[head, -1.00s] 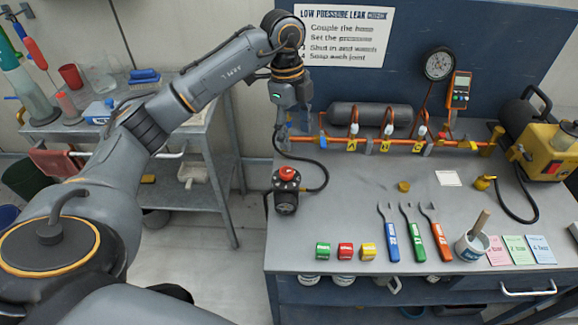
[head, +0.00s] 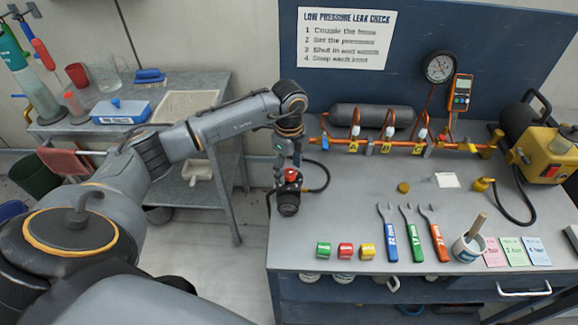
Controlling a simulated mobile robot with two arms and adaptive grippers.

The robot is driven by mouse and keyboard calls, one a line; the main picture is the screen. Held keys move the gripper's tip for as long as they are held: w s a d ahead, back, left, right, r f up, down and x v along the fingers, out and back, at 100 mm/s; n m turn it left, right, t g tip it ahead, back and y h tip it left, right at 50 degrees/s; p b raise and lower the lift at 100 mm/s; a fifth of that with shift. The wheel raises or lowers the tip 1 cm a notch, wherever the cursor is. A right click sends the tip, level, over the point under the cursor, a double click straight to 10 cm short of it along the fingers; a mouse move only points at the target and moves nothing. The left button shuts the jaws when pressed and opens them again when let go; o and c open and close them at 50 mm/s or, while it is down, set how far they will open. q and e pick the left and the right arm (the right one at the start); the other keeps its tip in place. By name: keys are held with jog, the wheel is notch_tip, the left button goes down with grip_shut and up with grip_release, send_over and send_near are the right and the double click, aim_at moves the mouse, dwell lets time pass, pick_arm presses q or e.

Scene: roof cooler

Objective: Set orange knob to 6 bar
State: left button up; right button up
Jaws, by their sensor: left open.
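The orange knob (head: 291,175) sits on top of a black regulator (head: 288,203) at the left end of the grey bench. A black hose runs from the regulator toward the orange pipe. My left gripper (head: 289,166) points down right over the knob, with its open fingers close about it. The fingers partly hide the knob, and I cannot tell whether they touch it. Any scale on the knob is too small to read. A round black pressure gauge (head: 439,67) stands at the back of the bench; its reading is not legible. My right gripper is not in view.
An orange pipe (head: 350,147) with valves runs along the back, before a grey tank (head: 370,116). Three coloured rolls (head: 345,251), three wrenches (head: 411,233), a brush pot (head: 468,247) and cards (head: 514,251) line the front. The middle of the bench is mostly clear.

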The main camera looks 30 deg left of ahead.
pick_arm(q)
jog(key=shift+f, duration=0.3)
jog(key=c, duration=1.2)
jog(key=shift+m, duration=0.3)
